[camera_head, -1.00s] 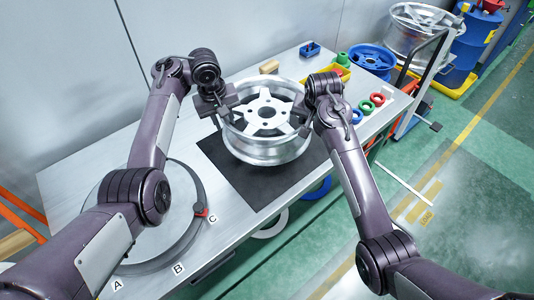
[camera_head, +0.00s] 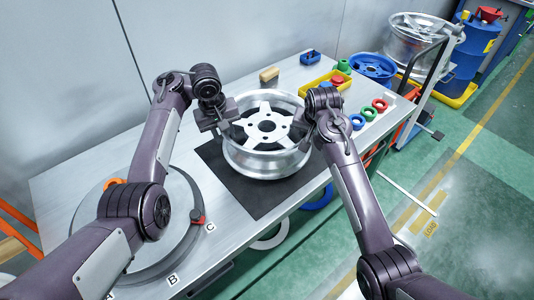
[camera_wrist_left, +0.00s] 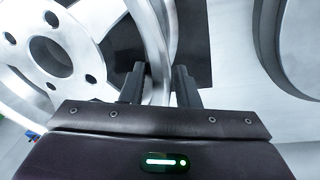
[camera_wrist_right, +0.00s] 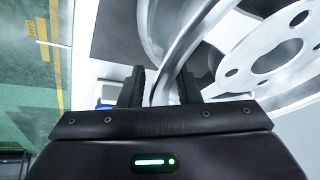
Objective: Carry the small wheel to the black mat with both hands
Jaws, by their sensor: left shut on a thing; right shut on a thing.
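The small wheel (camera_head: 268,160) is a silver five-spoke rim, held between my two grippers over the black mat (camera_head: 228,185). I cannot tell whether it touches the mat. My left gripper (camera_head: 224,126) is at the wheel's left side; in the left wrist view its fingers (camera_wrist_left: 160,84) are shut on the rim wall. My right gripper (camera_head: 305,132) is at the right side; in the right wrist view its fingers (camera_wrist_right: 160,86) straddle and grip the rim wall. The wheel hides part of the mat.
A round turntable (camera_head: 180,240) with labels stands at the table's left. At the back are a wooden block (camera_head: 269,75), a blue box (camera_head: 310,57), a yellow tray (camera_head: 322,84) and coloured rings (camera_head: 380,105).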

